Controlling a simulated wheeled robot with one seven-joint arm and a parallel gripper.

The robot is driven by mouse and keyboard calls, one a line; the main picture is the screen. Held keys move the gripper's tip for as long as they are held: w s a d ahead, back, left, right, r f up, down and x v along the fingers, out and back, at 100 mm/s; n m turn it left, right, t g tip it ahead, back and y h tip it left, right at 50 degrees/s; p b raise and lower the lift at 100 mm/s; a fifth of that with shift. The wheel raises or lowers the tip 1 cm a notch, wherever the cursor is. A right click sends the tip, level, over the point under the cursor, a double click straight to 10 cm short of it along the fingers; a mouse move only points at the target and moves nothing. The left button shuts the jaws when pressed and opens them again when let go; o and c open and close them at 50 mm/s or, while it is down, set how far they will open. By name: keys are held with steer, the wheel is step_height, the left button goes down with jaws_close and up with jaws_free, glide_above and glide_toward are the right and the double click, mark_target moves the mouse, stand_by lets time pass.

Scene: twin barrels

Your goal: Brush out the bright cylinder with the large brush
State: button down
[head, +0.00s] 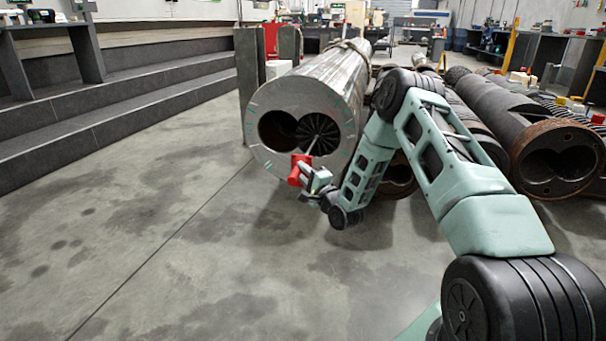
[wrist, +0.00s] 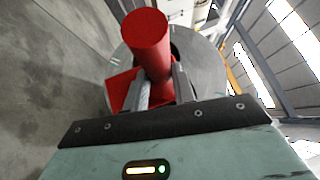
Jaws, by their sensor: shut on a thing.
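The bright cylinder (head: 296,88) is a large silver barrel lying with its end face towards me and two overlapping bores in it. The large brush has a red handle (head: 297,170) and a dark round bristle head (head: 318,134), which sits in the mouth of the right bore. A thin rod joins the two. My gripper (head: 312,180) is shut on the red handle just in front of the barrel face. In the wrist view the handle (wrist: 147,45) stands between the fingers (wrist: 160,88), and the barrel's end face (wrist: 205,75) shows behind it. The handle hides most of the bores there.
Darker, rusty barrels lie to the right, one with a twin bore (head: 555,165) facing me; my arm hides part of them. Grey steps (head: 120,95) rise at the left. A dark upright post (head: 248,75) stands beside the silver barrel. The concrete floor (head: 150,240) in front is clear.

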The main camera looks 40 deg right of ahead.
steer(key=shift+f, duration=0.15)
stand_by(0.5)
steer(key=shift+w+d, duration=0.1)
steer(key=shift+w+d+b, duration=0.35)
steer(key=shift+w+d, duration=0.9)
steer(key=shift+d, duration=0.2)
steer(key=shift+w+d+b, duration=0.55)
steer(key=shift+w+d, duration=0.75)
steer(key=shift+d, duration=0.2)
steer(key=shift+w+d, duration=0.1)
steer(key=shift+w+d+b, duration=0.6)
steer(key=shift+w+d, duration=0.55)
steer(key=shift+d, duration=0.2)
steer(key=shift+a, duration=0.1)
